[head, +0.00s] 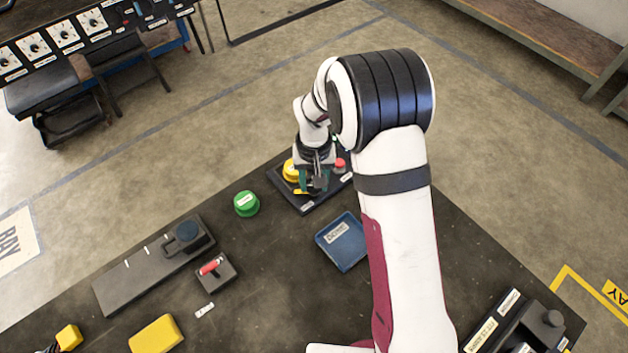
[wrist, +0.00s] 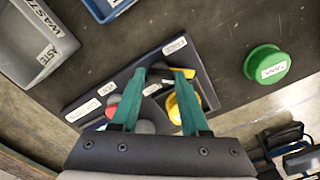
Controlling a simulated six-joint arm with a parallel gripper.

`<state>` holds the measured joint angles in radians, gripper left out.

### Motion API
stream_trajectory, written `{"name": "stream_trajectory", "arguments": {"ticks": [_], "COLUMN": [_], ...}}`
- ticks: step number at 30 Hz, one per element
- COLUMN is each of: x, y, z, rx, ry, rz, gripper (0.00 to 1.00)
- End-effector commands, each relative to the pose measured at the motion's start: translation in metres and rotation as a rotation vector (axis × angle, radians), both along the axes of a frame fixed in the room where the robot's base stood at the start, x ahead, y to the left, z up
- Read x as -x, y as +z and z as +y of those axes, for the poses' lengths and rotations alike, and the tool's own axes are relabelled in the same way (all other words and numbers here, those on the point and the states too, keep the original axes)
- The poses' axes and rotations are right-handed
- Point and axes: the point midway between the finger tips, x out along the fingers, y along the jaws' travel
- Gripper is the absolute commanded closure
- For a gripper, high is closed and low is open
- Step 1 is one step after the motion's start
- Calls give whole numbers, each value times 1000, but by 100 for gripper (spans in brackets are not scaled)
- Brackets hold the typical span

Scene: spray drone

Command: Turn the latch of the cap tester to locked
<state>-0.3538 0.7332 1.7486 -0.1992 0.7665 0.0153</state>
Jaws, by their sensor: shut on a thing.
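The cap tester is a dark base plate (head: 309,204) at the far edge of the table, with a yellow round part (head: 291,170), a yellow latch lever (head: 300,191) and a red button (head: 340,165). In the wrist view the yellow latch lever (wrist: 171,78) shows beside the tip of the right teal finger. My gripper (head: 312,188) is low over the tester, its fingers (wrist: 160,73) around the lever's end and shut on it. The fingers and palm hide part of the tester. The labels on its plate are too small to read surely.
A green round cap marked TANK (wrist: 267,65) stands beside the tester; it also shows in the head view (head: 246,204). A blue tray (head: 341,241) lies nearer. A black fixture with a red switch (head: 211,268) and a yellow block (head: 156,335) are further left.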

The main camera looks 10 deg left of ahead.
Motion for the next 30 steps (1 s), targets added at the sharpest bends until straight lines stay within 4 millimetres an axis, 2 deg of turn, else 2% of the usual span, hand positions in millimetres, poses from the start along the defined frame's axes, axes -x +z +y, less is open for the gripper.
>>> {"name": "stream_trajectory", "arguments": {"ticks": [18,30], "x": [1,1], "y": [0,0], "z": [0,0], "rx": [0,0], "ry": [-574,-842], "rz": [2,2], "gripper": [100,100]}}
